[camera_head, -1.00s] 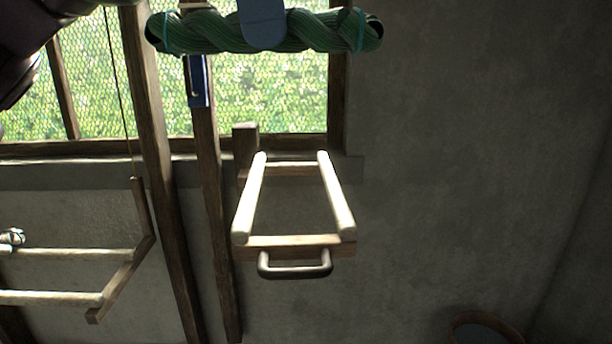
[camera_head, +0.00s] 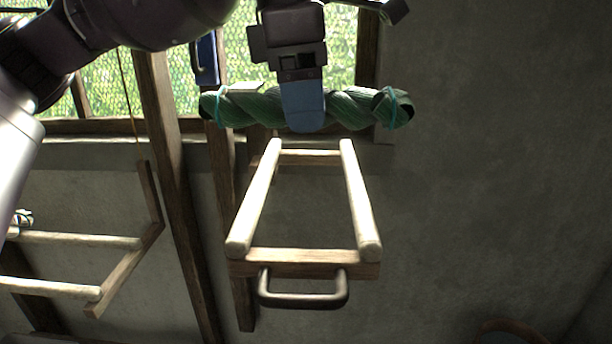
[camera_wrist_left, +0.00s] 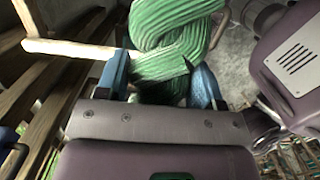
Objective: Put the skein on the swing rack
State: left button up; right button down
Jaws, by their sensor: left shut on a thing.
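The skein (camera_head: 350,108) is a twisted green hank with light teal ties near its ends. My left gripper (camera_head: 303,112) is shut on its middle and holds it level in the air. In the left wrist view the skein (camera_wrist_left: 175,40) lies between the blue fingers (camera_wrist_left: 160,84). The swing rack (camera_head: 302,256) is a wooden frame with two pale rails and a dark metal handle at its front. In the head view the skein appears just above the rack's far end; I cannot tell the height between them. My right gripper is not in view.
Another wooden rack (camera_head: 90,240) with pale rails hangs at the left, with a small pale bundle on it. Dark wooden posts (camera_head: 178,190) stand between the racks. A meshed window is behind. The plain wall (camera_head: 480,180) at the right is clear.

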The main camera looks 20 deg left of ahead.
pick_arm(q)
notch_tip(320, 180, down, 10)
jog(key=o, duration=0.8)
jog(key=shift+r, duration=0.1)
jog(key=shift+o, duration=1)
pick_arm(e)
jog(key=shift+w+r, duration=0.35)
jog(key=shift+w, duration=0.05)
